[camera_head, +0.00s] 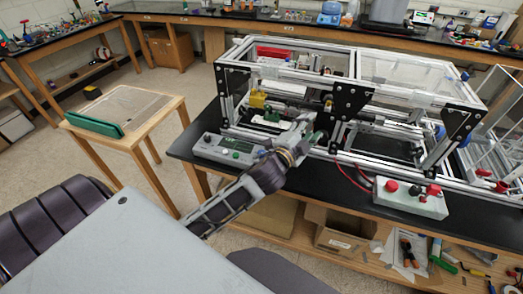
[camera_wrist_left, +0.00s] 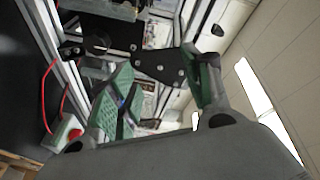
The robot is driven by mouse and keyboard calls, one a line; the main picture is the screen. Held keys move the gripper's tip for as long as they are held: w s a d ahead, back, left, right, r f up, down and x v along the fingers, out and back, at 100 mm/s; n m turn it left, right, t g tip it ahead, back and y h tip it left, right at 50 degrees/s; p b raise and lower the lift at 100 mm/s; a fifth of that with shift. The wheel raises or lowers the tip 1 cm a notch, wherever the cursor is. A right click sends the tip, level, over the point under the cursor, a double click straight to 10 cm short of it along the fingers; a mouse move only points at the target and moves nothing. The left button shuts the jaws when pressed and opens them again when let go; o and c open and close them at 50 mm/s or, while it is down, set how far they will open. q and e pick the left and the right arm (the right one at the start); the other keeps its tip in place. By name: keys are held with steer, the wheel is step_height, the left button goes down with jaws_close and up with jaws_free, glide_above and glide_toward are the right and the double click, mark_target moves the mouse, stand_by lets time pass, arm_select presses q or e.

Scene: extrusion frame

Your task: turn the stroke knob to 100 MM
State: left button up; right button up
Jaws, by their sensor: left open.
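A grey control box (camera_head: 226,149) with a green panel and small dark controls sits on the black bench at the left front of the extrusion frame. Its lettering is too small to read, so I cannot tell which control is the stroke knob or where it points. My left gripper (camera_head: 306,143) is in front of the frame, to the right of this box and apart from its visible controls. In the left wrist view its green-padded fingers (camera_wrist_left: 157,62) are spread, with nothing between them. My arm hides part of the bench edge. My right gripper is not in view.
The aluminium extrusion frame (camera_head: 352,62) with black corner plates stands close behind my gripper. A second grey box (camera_head: 410,199) with red buttons and red cables stands at the right. A small wooden table (camera_head: 126,104) is at the left, with open floor around it.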

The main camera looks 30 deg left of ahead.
arm_select(q)
steer(key=s+d+r+m+g+h, duration=0.1)
steer(key=d+r+m+g+h, duration=0.1)
steer(key=d+r+m+h, duration=0.5)
steer(key=s+d+m+g+h, duration=0.1)
steer(key=d+m+g+h, duration=0.3)
steer(key=m, duration=0.7)
steer(key=s+d+r+m+g+h, duration=0.1)
steer(key=d+r+m+h, duration=0.35)
steer(key=m+h, duration=0.35)
step_height(320, 180, down, 12)
steer(key=a+m+g+y, duration=0.3)
steer(key=m+g+y, duration=0.5)
steer(key=m, duration=0.5)
steer(key=a+f+m+g+y, duration=0.2)
steer(key=a+f+y, duration=0.2)
steer(key=a, duration=0.4)
steer(key=w+a+r+g+y, duration=0.1)
steer(key=a+y, duration=0.7)
steer(key=a, duration=1.2)
steer(key=shift+w+a+m, duration=0.2)
steer(key=shift+a+m, duration=0.1)
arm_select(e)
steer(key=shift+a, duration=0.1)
